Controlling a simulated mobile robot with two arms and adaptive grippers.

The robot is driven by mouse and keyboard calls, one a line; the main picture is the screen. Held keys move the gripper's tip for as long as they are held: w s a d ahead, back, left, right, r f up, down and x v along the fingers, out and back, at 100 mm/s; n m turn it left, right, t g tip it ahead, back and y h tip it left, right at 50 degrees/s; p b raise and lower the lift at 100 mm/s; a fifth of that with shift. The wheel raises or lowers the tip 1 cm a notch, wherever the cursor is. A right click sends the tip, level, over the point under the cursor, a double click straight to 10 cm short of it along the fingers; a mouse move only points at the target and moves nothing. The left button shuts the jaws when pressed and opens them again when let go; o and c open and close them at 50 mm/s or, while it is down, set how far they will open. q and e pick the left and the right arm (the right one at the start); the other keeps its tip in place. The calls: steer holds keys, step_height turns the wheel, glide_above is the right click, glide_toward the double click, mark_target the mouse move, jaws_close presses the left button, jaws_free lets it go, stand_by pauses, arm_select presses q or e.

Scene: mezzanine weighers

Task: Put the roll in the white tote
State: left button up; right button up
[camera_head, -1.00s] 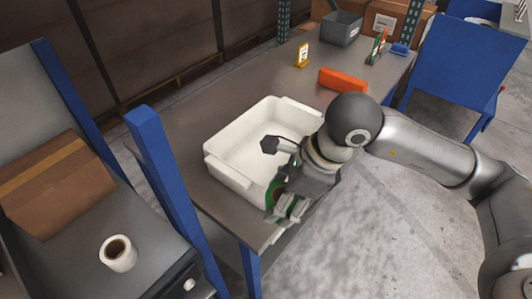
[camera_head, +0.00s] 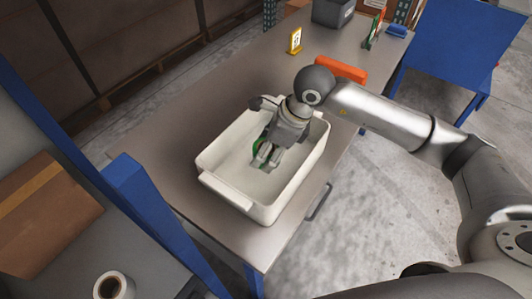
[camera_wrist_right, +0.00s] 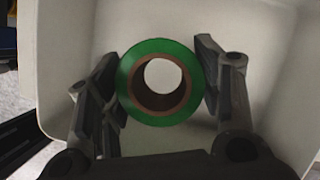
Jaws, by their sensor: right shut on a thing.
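The white tote (camera_head: 213,180) stands on the grey table, open at the top. My right gripper (camera_head: 268,158) reaches down inside the tote from above. It is shut on a green roll (camera_head: 259,148) with a brown core, which is partly hidden by the fingers in the head view. In the right wrist view the roll (camera_wrist_right: 126,92) sits between the two fingers (camera_wrist_right: 160,85), its round end facing the camera, with pale tote walls around it. I cannot tell whether the roll touches the tote floor. My left gripper is not in view.
An orange object (camera_head: 341,70), a yellow sign (camera_head: 295,41) and a grey bin (camera_head: 333,12) stand farther back on the table (camera_head: 190,120). A blue post (camera_head: 150,210) rises at left.

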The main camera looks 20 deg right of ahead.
steer(key=w+f, duration=0.1)
steer(key=w+d+f, duration=0.1)
steer(key=f, duration=0.1)
steer(key=shift+w+f, duration=0.25)
steer(key=shift+w, duration=0.15)
steer(key=shift+w+f, duration=0.15)
steer(key=shift+f, duration=0.1)
step_height(320, 180, down, 2)
steer(key=shift+f+p, duration=0.15)
steer(key=shift+p, duration=0.6)
steer(key=shift+f, duration=0.6)
steer(key=o, duration=0.8)
steer(key=shift+r, duration=0.1)
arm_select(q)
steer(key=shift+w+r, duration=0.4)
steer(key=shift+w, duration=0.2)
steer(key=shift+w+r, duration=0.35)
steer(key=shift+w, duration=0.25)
arm_select(e)
steer(key=o, duration=0.3)
